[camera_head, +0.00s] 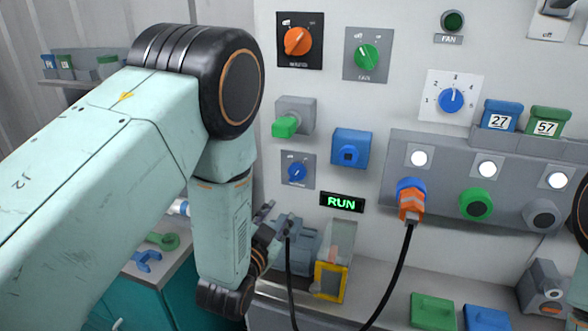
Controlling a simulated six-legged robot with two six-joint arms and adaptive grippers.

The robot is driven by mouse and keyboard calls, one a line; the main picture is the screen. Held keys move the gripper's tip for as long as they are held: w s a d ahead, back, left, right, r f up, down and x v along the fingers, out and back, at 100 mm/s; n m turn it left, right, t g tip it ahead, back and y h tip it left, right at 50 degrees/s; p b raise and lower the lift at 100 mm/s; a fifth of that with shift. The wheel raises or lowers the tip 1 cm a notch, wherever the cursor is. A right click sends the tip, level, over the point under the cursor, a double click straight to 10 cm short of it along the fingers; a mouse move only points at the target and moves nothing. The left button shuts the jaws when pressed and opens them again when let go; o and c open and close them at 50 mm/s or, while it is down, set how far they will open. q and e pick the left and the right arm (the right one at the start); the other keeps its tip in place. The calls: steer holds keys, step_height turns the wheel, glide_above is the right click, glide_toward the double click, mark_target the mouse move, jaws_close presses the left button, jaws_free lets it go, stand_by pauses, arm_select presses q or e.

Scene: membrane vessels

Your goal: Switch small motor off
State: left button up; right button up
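A small blue rotary knob (297,171) sits on a grey plate on the wall panel, its label too small to read. Under it to the right a RUN display (342,202) glows green. Larger rotary switches are above: an orange one (298,41) and a green one (367,57). I cannot tell from the labels which one is the small motor's. My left gripper (279,216) is below the small blue knob, apart from it. Its fingers point up and look spread and empty. My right gripper is not in view.
An orange plug (411,200) with a hanging black cable sits in a blue socket right of the display. A yellow-framed clear box (331,280) stands on the ledge near my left gripper. A blue selector dial (451,100) and a green lever (286,126) project from the panel.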

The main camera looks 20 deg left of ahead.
mark_target(296, 174)
arm_select(q)
steer(key=shift+m+t, duration=0.3)
steer(key=shift+t, duration=0.4)
steer(key=shift+w+d+r+p, duration=0.2)
steer(key=shift+w+r, duration=0.45)
steer(key=shift+w, duration=1)
steer(key=shift+w+d+r+p, duration=0.15)
steer(key=shift+w+r, duration=0.55)
steer(key=shift+w, duration=0.95)
steer(key=shift+w+d+r+p, duration=0.15)
steer(key=shift+w+r, duration=0.5)
steer(key=shift+w, duration=1)
steer(key=shift+s+r, duration=0.1)
steer(key=shift+c, duration=0.3)
jaws_close()
